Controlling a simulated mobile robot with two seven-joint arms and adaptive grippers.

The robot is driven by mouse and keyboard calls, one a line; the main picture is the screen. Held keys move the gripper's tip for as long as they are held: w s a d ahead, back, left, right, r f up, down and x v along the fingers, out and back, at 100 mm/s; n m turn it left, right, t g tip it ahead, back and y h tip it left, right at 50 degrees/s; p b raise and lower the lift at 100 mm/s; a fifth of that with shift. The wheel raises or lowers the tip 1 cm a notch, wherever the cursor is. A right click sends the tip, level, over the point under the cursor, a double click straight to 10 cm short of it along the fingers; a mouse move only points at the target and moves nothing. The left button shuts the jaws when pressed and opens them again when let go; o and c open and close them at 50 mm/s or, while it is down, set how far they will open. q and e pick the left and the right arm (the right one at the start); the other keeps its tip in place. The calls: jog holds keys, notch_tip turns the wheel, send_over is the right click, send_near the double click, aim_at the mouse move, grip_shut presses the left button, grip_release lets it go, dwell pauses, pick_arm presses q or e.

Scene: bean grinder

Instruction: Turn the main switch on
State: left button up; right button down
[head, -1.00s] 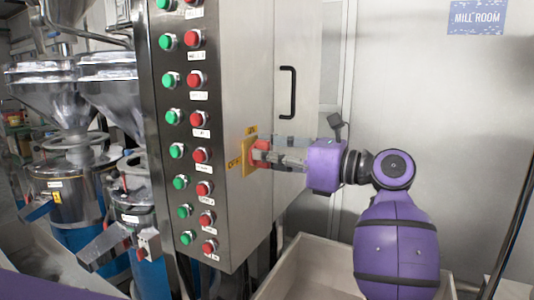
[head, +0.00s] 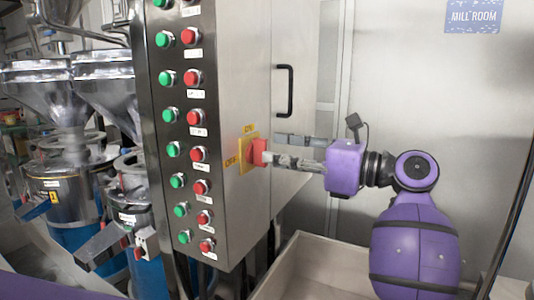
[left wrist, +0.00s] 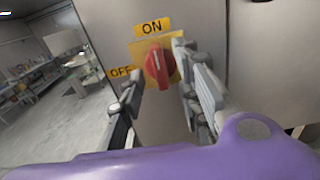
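The main switch is a red rotary knob (head: 257,152) on a yellow plate (head: 243,160), on the side of the steel control cabinet. In the left wrist view the knob (left wrist: 158,66) stands nearly upright, its long axis towards the ON label (left wrist: 152,27); the OFF label (left wrist: 121,72) is to its left. My left gripper (head: 271,149) reaches in from the right, its fingertips close to the knob. The left wrist view shows its fingers (left wrist: 158,75) spread apart on either side of the knob, with nothing visibly gripped. My right gripper is not in view.
The cabinet front carries rows of green and red buttons (head: 196,117). A black door handle (head: 285,91) is above my gripper. Steel hoppers and grinders (head: 60,190) stand at left. A pale open bin (head: 320,265) lies below the arm.

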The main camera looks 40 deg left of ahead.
pick_arm(q)
jog(key=v, duration=0.8)
jog(key=shift+d, duration=0.1)
